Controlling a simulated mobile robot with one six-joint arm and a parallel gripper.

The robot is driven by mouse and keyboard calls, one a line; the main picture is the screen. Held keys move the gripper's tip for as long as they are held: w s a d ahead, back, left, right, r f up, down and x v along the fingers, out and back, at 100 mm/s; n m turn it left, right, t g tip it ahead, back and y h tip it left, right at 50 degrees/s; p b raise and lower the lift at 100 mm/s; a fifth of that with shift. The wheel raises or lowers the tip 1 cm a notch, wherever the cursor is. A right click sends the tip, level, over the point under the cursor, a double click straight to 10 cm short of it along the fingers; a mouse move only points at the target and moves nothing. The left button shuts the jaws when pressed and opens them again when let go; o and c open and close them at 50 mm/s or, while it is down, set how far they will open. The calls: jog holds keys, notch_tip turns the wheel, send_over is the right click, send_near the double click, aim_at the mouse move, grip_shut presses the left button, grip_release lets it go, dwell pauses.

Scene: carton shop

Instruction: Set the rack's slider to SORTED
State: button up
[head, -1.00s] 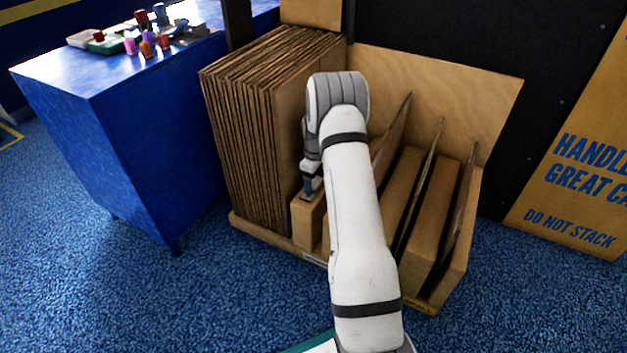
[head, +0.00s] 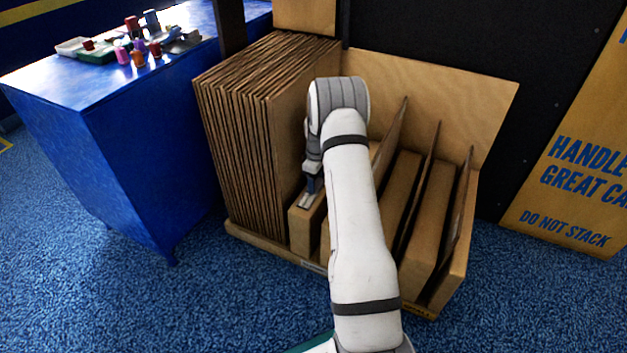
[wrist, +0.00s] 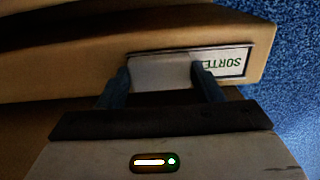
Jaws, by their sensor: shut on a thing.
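The rack (head: 262,237) is a wooden stand of upright dividers. Its slider (wrist: 160,70) is a plain grey plate in a dark-framed slot on the top edge of a wooden divider, seen in the wrist view. My gripper (wrist: 161,80) is shut on the slider, one finger at each end. In the head view my gripper (head: 309,190) is on the leftmost low divider, partly behind my arm.
A stack of brown cardboard sheets (head: 240,140) stands close to the left of my gripper. A blue cabinet (head: 140,150) with small coloured spools on top is further left. A sign board (head: 575,190) leans at the right. Blue carpet in front is open.

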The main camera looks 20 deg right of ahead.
jog(key=shift+w, duration=0.15)
jog(key=o, duration=1.4)
jog(key=shift+d, duration=0.1)
jog(key=shift+r, duration=0.1)
notch_tip(320, 180, up, 8)
jog(key=p, duration=0.3)
jog(key=shift+f, duration=0.2)
